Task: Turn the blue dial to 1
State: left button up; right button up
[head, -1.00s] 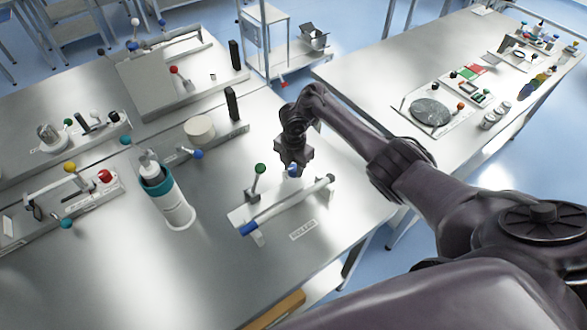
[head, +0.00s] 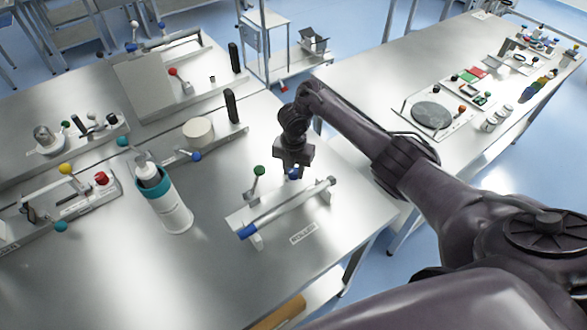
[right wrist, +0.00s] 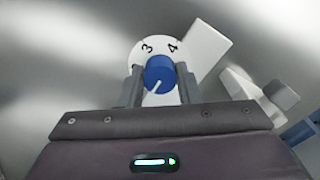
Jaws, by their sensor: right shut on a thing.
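The blue dial (right wrist: 160,75) sits on a round white face (right wrist: 143,47) with the figures 3 and 4 showing along its top edge. A white pointer line on the dial slants toward the lower left in the right wrist view. My right gripper (right wrist: 160,86) is shut on the dial, one finger on each side of it. In the head view the right gripper (head: 293,168) points down over the dial (head: 294,174), which stands behind the roller unit (head: 290,208). The other figures are hidden. My left gripper is not in view.
A green-knobbed lever (head: 258,171) stands just left of the dial. The roller bar with a blue end (head: 247,231) lies in front of it. A white bottle with a teal collar (head: 165,195) stands further left. Bare metal table lies between them.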

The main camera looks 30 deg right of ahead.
aim_at(294, 170)
jog(key=o, duration=1)
jog(key=shift+c, duration=0.2)
notch_tip(294, 170, up, 6)
jog(key=p, duration=0.4)
jog(key=shift+r, duration=0.2)
jog(key=shift+w+r, duration=0.1)
jog(key=shift+r, duration=0.05)
jog(key=shift+r+p, duration=0.4)
jog(key=shift+r, duration=0.15)
